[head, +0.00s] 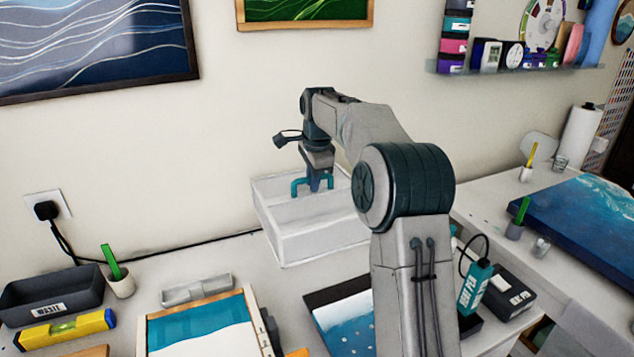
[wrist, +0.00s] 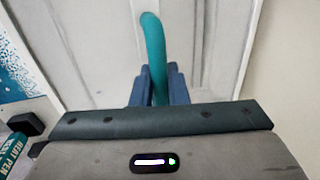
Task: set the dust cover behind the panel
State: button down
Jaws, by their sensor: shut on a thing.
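The dust cover (head: 285,238) is a pale, box-like cover with a teal handle on top, near the wall in the middle of the head view. My gripper (head: 318,184) is shut on the teal handle. In the wrist view my gripper's blue fingers (wrist: 157,88) close on both sides of the handle (wrist: 153,45), with the pale cover top (wrist: 95,50) beneath. A panel with a blue and white surface (head: 345,322) lies in front of the cover, partly hidden by my arm. I cannot tell whether the cover touches the table.
A dark waste tray (head: 50,295), a yellow level (head: 62,329) and a cup with a green stick (head: 121,284) stand at left. A framed teal and white piece (head: 203,330) lies at front. A teal bottle (head: 474,288) and black box (head: 509,294) are right. A cable (head: 190,245) runs along the wall.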

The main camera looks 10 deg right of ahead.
jog(key=shift+a+f+b, duration=0.15)
jog(key=shift+f+b, duration=0.4)
jog(key=shift+b, duration=0.05)
jog(key=shift+a+f+b, duration=0.15)
jog(key=shift+f+b, duration=0.4)
jog(key=shift+b, duration=0.05)
jog(key=shift+f+b, duration=1.9)
jog(key=shift+f, duration=1.1)
jog(key=c, duration=1.3)
grip_release()
jog(key=shift+c, duration=0.2)
